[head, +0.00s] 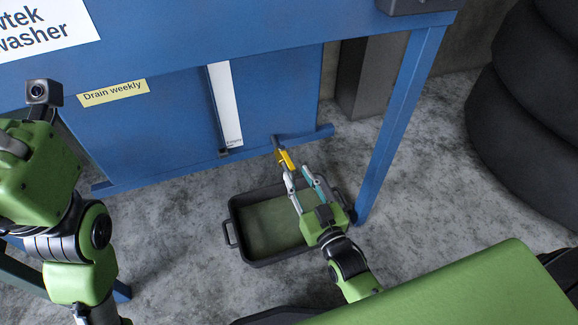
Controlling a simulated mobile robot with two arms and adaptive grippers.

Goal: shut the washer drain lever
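The yellow drain lever (287,160) sits on a dark pipe fitting low at the front of the blue washer (170,110). It slants down and to the right. My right gripper (296,174) reaches up from below, its two fingers apart at the lever's lower end. I cannot tell whether either finger touches the lever. My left arm is raised at the left edge of the picture. Its gripper end (12,143) is partly cut off there, and its fingers cannot be made out.
A black drain tray (236,208) with greenish liquid stands on the concrete floor under the lever. A blue washer leg (398,120) is to the right. A white gauge strip (226,100) and a "Drain weekly" label (114,92) are on the washer. Stacked tyres (525,110) stand far right.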

